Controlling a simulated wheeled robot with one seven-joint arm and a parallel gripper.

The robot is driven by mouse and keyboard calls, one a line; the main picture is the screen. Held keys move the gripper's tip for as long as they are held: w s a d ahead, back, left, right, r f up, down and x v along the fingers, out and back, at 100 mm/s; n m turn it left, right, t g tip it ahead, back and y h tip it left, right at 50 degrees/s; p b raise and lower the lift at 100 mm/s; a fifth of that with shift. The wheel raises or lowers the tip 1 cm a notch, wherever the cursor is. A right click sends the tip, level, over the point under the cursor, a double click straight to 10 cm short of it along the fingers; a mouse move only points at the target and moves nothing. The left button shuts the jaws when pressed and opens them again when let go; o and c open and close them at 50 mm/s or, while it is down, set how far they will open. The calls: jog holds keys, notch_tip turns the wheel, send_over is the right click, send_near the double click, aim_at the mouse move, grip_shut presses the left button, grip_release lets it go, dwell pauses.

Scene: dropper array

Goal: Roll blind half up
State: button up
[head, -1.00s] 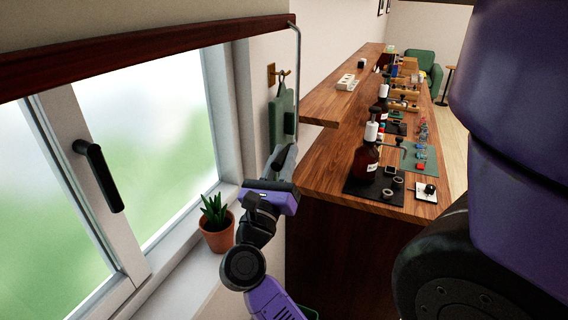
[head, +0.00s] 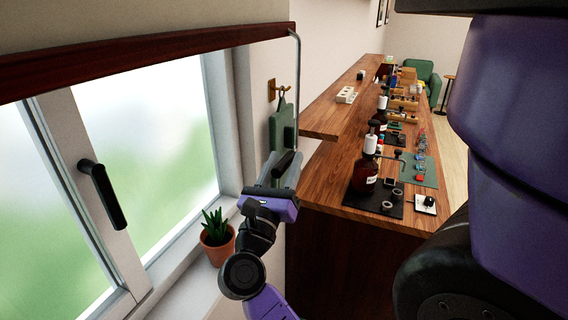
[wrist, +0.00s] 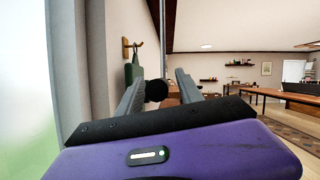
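A dark red-brown wooden bar (head: 150,50) runs across the top of the window. A thin grey crank rod (head: 298,85) hangs from its right end; it also stands vertical in the wrist view (wrist: 163,40). A black crank handle (head: 286,163) is at the lower end, its round end (wrist: 156,90) facing the wrist camera. My gripper (head: 279,172) is at the handle. In the wrist view my gripper's fingers (wrist: 158,94) are spread, with the handle end between them in the picture and a gap visible on each side. The blind's cloth cannot be made out clearly.
A green board (head: 281,125) hangs from a brass hook beside the rod. The wooden counter (head: 325,180) with bottles is close on the right. A black window handle (head: 102,195) juts out left.

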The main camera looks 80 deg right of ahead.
jog(key=b+v, duration=0.3)
jog(key=v, duration=0.5)
dwell(0.5)
